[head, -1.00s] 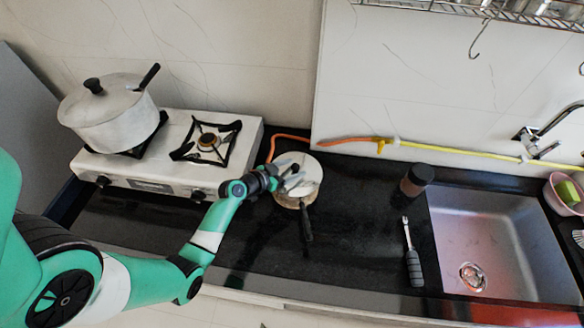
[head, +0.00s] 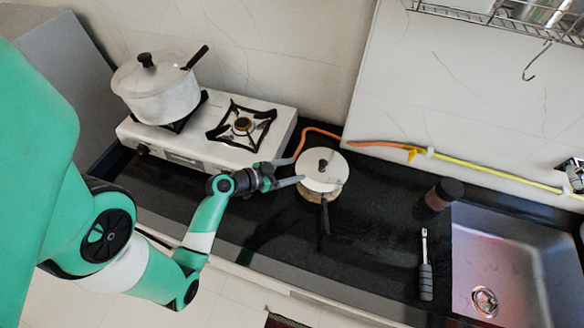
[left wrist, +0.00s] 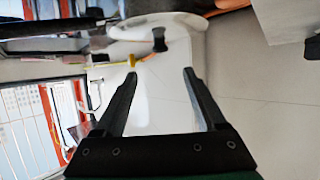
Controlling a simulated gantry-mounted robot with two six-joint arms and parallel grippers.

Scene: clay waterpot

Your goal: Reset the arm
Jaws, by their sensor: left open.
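My left gripper (head: 294,171) is at the left side of a small pot with a white lid (head: 322,183) and dark knob. Its two fingers are spread, with nothing between them, and point at the pot. I cannot tell whether a fingertip touches it. The pot stands on the black counter, its dark handle (head: 325,218) pointing to the front. In the left wrist view the open fingers (left wrist: 158,76) show, with a white rounded surface and a dark knob (left wrist: 159,40) beyond them. My right gripper is not in view.
A white gas stove (head: 205,140) at the left carries a large lidded pot (head: 160,95). An orange hose (head: 335,133) runs behind the small pot. A brown jar (head: 441,195), a dark-handled tool (head: 425,275) and a sink (head: 500,255) are at the right. The black counter in front is clear.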

